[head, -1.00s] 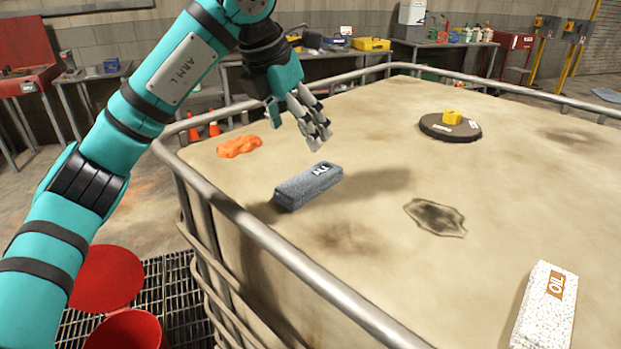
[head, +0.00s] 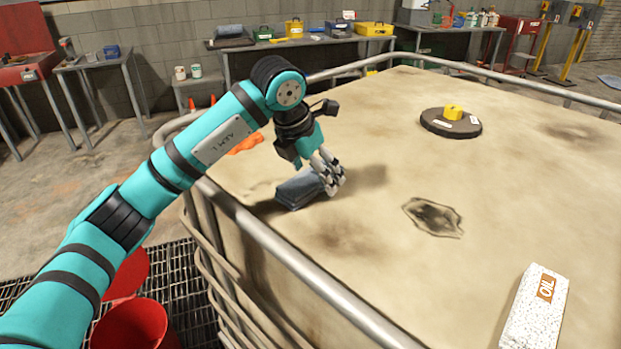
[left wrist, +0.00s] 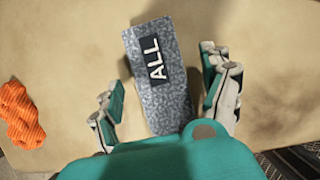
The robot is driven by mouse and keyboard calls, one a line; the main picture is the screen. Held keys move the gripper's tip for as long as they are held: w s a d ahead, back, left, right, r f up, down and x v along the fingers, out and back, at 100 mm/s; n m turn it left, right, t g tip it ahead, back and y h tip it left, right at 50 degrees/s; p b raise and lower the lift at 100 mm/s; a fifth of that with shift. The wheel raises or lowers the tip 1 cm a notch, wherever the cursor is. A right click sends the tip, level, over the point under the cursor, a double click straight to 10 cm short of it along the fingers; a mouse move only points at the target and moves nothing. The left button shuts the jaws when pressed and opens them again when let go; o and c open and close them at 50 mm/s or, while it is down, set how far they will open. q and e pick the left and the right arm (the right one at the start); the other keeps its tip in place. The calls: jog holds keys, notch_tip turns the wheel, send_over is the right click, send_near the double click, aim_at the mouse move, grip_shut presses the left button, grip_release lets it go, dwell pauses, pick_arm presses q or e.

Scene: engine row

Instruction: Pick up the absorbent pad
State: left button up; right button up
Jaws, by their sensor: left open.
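A grey speckled pad (head: 297,191) labelled "ALL" lies on the tan tank top near its left edge. My left gripper (head: 333,187) is over its right end, fingers pointing down, and hides part of it. In the left wrist view the grey pad (left wrist: 170,105) lies between the spread fingers of my left gripper (left wrist: 165,85), which is open and empty. I cannot tell whether the fingers touch it. A white speckled pad (head: 530,312) labelled "OIL" lies at the front right of the tank top. My right gripper is not in view.
An orange crumpled cloth (left wrist: 22,113) lies beside the grey pad. A round dark lid (head: 451,124) with a yellow piece stands farther back. A dark-edged stain or hole (head: 433,217) marks the middle. A metal rail (head: 290,258) edges the tank top.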

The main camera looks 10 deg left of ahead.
aim_at(314, 174)
pick_arm(q)
jog(key=c, duration=1.2)
jog(key=shift+o, duration=0.2)
jog(key=shift+r, duration=0.1)
notch_tip(314, 174, up, 10)
jog(key=b, duration=0.2)
